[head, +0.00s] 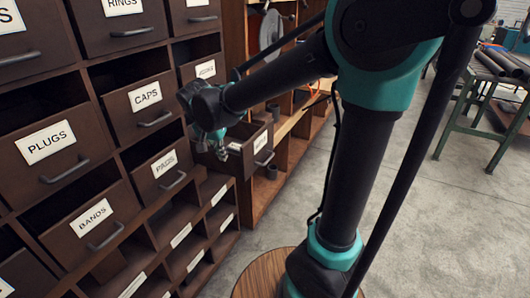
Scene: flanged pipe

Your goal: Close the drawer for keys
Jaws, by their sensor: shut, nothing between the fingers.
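A dark brown drawer (258,158) stands pulled out from the cabinet, low at its right end. Its white front label is seen at a steep angle and I cannot read it, so I cannot tell from the label that it is the keys drawer. Some small pale pieces show inside it. My gripper (221,152) is shut and empty, pointing down at the drawer's left side, near its rear. I cannot tell whether the fingers touch the drawer, and my gripper hides part of it.
The cabinet holds labelled drawers: PLUGS (48,150), CAPS (147,101), BANDS (92,218) and others. Open cubbies lie below. A wooden shelf unit (290,150) stands right of the open drawer. A green-legged bench (462,115) with pipes is farther right. The grey floor between is clear.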

